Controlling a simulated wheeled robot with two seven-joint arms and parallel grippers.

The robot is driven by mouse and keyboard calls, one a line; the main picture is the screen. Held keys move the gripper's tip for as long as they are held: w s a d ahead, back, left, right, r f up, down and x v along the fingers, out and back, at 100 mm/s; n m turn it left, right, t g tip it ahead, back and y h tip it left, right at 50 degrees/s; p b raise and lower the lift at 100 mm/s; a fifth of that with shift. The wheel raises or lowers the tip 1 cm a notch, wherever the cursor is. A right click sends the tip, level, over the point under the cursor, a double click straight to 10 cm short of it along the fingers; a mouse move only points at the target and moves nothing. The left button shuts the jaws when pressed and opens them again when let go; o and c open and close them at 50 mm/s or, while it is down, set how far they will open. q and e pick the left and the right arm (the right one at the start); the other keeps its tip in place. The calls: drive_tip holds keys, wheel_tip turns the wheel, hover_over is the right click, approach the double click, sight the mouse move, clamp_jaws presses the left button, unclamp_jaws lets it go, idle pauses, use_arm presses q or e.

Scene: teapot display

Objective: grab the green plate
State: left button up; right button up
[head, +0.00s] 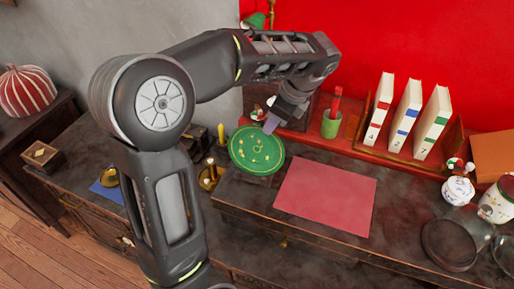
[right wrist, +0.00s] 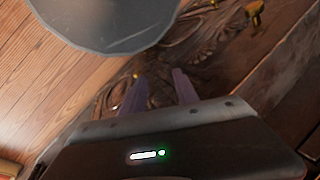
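The green plate (head: 252,150), with small yellow marks, lies on a small stand or box at the back of the dark cabinet in the head view. My left gripper (head: 270,124) points down at the plate's far right rim. Its fingertips look very close to the rim; I cannot tell whether they touch it. Whether those fingers are open or shut is too small to tell. My right gripper (right wrist: 159,77) shows in the right wrist view with its two purple fingers apart and nothing between them. The plate does not show clearly in that view.
A pink mat (head: 325,195) lies bare right of the plate. A green cup (head: 331,124), books (head: 407,112) and jars (head: 458,190) stand farther right. A yellow candle (head: 221,134) and brass holder (head: 209,177) stand close left of the plate. A blue cloth (head: 104,192) lies farther left.

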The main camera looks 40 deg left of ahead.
use_arm(q)
drive_tip(key=x, duration=0.2)
drive_tip(key=shift+a+f, duration=0.15)
drive_tip(key=shift+f, duration=0.1)
drive_tip(key=shift+c, duration=0.2)
clamp_jaws()
drive_tip(key=shift+r+p, duration=0.4)
drive_tip(key=shift+p, duration=0.1)
idle(1.8)
drive_tip(key=shift+f, duration=0.15)
